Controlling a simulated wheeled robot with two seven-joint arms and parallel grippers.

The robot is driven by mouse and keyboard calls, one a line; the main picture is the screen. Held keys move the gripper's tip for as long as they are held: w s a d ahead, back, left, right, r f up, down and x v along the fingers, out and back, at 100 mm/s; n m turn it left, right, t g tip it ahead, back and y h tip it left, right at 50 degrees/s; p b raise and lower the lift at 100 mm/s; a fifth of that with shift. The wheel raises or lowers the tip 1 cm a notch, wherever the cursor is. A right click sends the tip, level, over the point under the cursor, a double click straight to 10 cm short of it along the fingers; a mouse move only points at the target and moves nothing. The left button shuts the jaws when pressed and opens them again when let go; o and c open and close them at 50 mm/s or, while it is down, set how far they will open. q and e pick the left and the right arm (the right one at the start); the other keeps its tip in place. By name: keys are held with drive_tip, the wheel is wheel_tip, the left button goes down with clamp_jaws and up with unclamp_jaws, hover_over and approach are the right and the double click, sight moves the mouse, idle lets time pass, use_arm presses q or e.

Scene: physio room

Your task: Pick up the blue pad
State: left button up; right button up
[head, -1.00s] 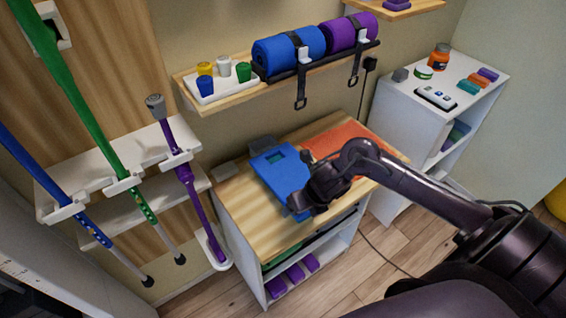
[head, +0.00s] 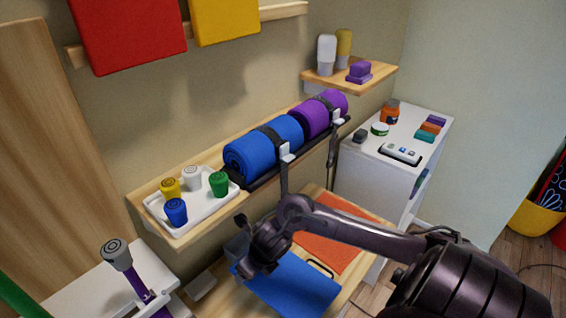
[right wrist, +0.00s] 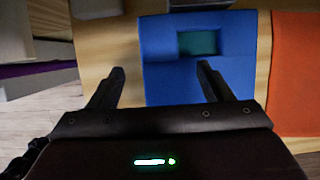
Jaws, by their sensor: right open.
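The blue pad (head: 295,288) lies flat on the wooden cabinet top in the head view, beside a flat orange piece. In the right wrist view the blue pad (right wrist: 235,62) shows a teal rectangle near its far end. My right gripper (head: 248,264) is over the pad's upper left part in the head view and hides some of it. In the right wrist view my right gripper (right wrist: 160,72) has its two fingers spread apart with nothing held between them. The pad lies beyond and below the fingertips; I cannot tell the exact gap. My left gripper is not in view.
The orange piece (head: 345,228) lies right of the pad. Above is a wall shelf with a blue roll (head: 262,145), a purple roll (head: 318,113) and a white tray (head: 225,205) of small coloured cups. A white cabinet (head: 385,180) stands to the right.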

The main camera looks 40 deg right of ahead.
drive_tip(key=x, duration=0.2)
drive_tip(key=shift+w+a+f, duration=0.1)
drive_tip(key=shift+w+f, duration=0.15)
drive_tip(key=shift+w, duration=0.2)
drive_tip(key=shift+x, duration=1.2)
drive_tip(key=shift+w, duration=0.1)
drive_tip(key=c, duration=0.7)
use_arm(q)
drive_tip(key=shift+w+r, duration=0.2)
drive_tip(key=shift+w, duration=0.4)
use_arm(e)
drive_tip(key=c, duration=0.4)
drive_tip(key=shift+r, duration=0.1)
